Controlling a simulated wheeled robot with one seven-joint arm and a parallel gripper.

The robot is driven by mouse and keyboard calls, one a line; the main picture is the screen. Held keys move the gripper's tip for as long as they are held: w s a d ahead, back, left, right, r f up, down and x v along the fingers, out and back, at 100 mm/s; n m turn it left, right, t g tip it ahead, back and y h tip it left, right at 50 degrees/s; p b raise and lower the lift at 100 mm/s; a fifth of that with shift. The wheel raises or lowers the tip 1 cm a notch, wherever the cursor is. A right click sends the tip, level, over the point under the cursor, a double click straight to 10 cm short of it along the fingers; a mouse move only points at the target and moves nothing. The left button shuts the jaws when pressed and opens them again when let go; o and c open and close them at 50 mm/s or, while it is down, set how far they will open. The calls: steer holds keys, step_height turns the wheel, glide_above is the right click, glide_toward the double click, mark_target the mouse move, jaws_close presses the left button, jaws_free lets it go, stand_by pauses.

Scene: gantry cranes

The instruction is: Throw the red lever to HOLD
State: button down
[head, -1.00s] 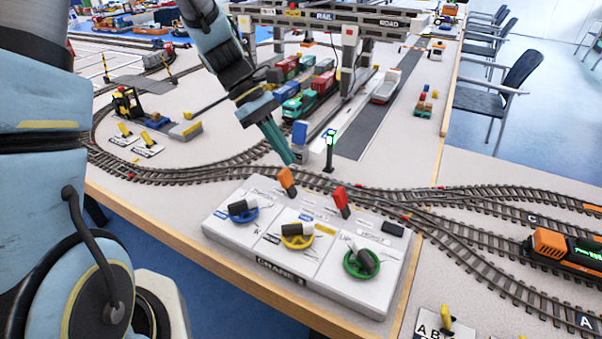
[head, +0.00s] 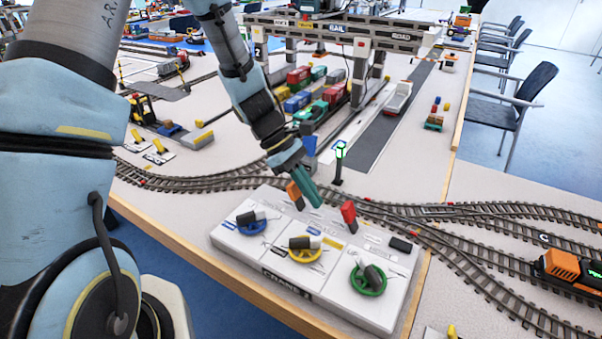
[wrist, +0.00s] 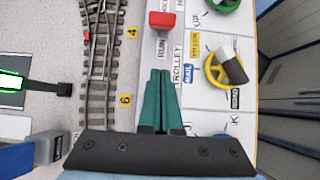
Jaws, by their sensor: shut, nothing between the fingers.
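The red lever (head: 348,214) stands near the back edge of the white crane control panel (head: 232,243). It also shows at the top of the wrist view (wrist: 162,20), ahead of the fingertips, near a RUN label. My gripper (head: 318,203) has its green fingers together and empty. It is above the panel's back part, between the orange lever (head: 295,194) and the red lever, apart from the red one. In the wrist view the closed fingertips (wrist: 160,73) point towards the red lever.
The panel also carries blue (head: 251,228), yellow (head: 305,249) and green (head: 367,280) handwheels and a black block (head: 400,243). A green-lit signal post (head: 338,163) stands close behind it. Curved train tracks (head: 480,213) run along the back. A gantry crane (head: 340,30) stands farther off.

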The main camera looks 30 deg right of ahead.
mark_target(351, 219)
steer(key=shift+x, duration=0.9)
steer(key=shift+s+d+r+p, duration=0.3)
steer(key=shift+s+r+p, duration=0.1)
steer(key=shift+s, duration=0.1)
steer(key=shift+s+d+r+p, duration=0.25)
steer(key=shift+s+d+r, duration=0.15)
steer(key=shift+s, duration=0.15)
steer(key=shift+s+d+r, duration=0.1)
steer(key=shift+s+d, duration=0.15)
steer(key=shift+s, duration=0.2)
steer(key=shift+r+p, duration=0.1)
steer(key=shift+p, duration=0.2)
steer(key=shift+s+r, duration=0.1)
steer(key=shift+r, duration=0.05)
steer(key=shift+d+t+p, duration=0.1)
steer(key=shift+t+p, duration=0.2)
steer(key=shift+p, duration=0.1)
